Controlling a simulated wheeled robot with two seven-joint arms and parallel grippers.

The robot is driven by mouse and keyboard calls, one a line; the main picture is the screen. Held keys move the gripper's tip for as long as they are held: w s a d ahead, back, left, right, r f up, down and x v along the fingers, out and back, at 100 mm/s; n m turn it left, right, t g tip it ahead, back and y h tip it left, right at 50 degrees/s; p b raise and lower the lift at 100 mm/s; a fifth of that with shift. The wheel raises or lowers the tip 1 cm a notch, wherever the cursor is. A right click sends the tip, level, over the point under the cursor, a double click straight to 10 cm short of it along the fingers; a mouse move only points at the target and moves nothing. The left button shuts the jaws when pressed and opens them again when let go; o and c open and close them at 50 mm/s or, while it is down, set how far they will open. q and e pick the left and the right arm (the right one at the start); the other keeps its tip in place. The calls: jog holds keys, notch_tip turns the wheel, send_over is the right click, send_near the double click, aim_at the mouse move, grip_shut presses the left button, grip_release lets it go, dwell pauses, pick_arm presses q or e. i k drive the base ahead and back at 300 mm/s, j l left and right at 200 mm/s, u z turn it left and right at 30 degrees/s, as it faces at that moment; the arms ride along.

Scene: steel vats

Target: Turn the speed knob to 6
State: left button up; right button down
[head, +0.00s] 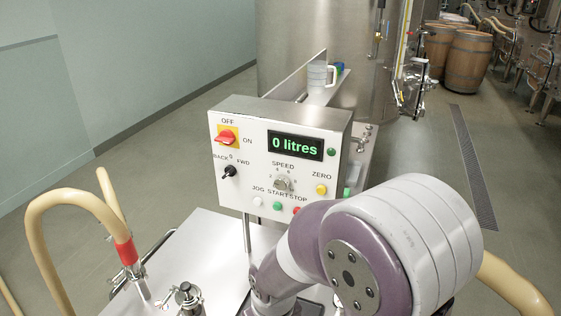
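The speed knob (283,184) is a small grey dial under the word SPEED, on the front of a white control box (257,193). Its scale marks are tiny and I cannot tell which number it points to. The green display (295,146) above it reads "0 litres". A red switch on a yellow plate (228,137) is at the upper left, marked OFF and ON. A black BACK/0/FWD switch (230,171) is below it. One of my arms fills the lower right and covers part of the box's lower right corner. Neither gripper shows.
Yellow ZERO (321,189), green START (277,205) and red STOP buttons are close around the knob. A beige hose (55,200) with a red band arches at the left. A steel vat (310,50) stands behind, wooden barrels (467,60) farther back.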

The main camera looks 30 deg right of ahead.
aim_at(282, 181)
jog(key=l+z, duration=0.15)
jog(key=z, duration=1.2)
jog(key=k+l, duration=0.05)
jog(key=l, duration=0.05)
